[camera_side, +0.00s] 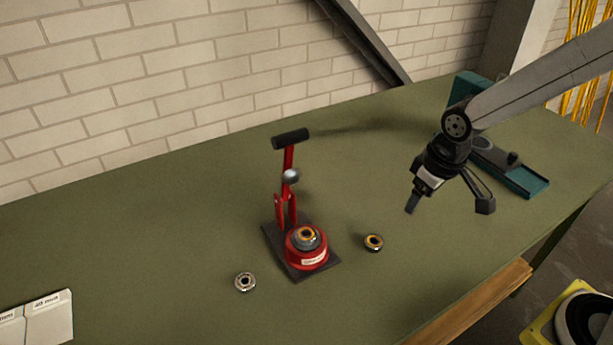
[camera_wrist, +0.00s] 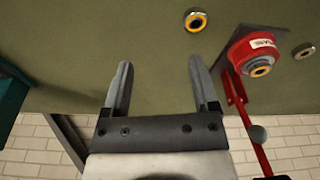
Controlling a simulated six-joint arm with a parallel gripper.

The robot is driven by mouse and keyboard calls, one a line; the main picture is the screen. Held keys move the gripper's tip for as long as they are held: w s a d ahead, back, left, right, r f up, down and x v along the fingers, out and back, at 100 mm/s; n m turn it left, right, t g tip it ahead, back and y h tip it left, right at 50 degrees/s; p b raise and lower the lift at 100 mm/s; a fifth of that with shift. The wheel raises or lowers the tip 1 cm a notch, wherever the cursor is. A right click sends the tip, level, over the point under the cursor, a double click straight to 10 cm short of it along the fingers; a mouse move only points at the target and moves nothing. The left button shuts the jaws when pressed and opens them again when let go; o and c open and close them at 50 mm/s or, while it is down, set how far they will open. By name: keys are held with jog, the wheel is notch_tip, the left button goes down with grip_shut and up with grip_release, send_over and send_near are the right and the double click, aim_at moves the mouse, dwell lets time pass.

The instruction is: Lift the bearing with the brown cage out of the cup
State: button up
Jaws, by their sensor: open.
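The red cup (camera_side: 306,262) stands on a dark base plate, with a white label on its front; it also shows in the wrist view (camera_wrist: 246,50). A bearing with a brownish-orange ring (camera_side: 307,236) sits in the top of the cup, its upper part showing; it is at the cup's end in the wrist view (camera_wrist: 260,69). My gripper (camera_side: 448,207) is open and empty, above the bench to the right of the cup and well apart from it. In the wrist view, its two fingers (camera_wrist: 160,72) stand wide apart with only bench between them.
A red lever with a black handle (camera_side: 290,138) rises behind the cup. A bearing with a yellow-orange ring (camera_side: 373,242) lies right of the cup, a silver bearing (camera_side: 245,282) left. A teal fixture (camera_side: 520,178) stands behind my gripper. White cards (camera_side: 45,318) lie front left.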

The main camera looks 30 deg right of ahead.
jog(key=w+a+r+n+g, duration=0.1)
jog(key=w+a+r+n, duration=0.15)
jog(key=w+a, duration=0.5)
jog(key=n+g, duration=0.1)
jog(key=n, duration=0.3)
send_over(306, 234)
jog(key=shift+r, duration=0.25)
jog(key=shift+f, duration=0.15)
jog(key=shift+f, duration=2.85)
jog(key=shift+f, duration=2.15)
jog(key=shift+r, duration=0.1)
grip_shut()
jog(key=shift+r, duration=3.55)
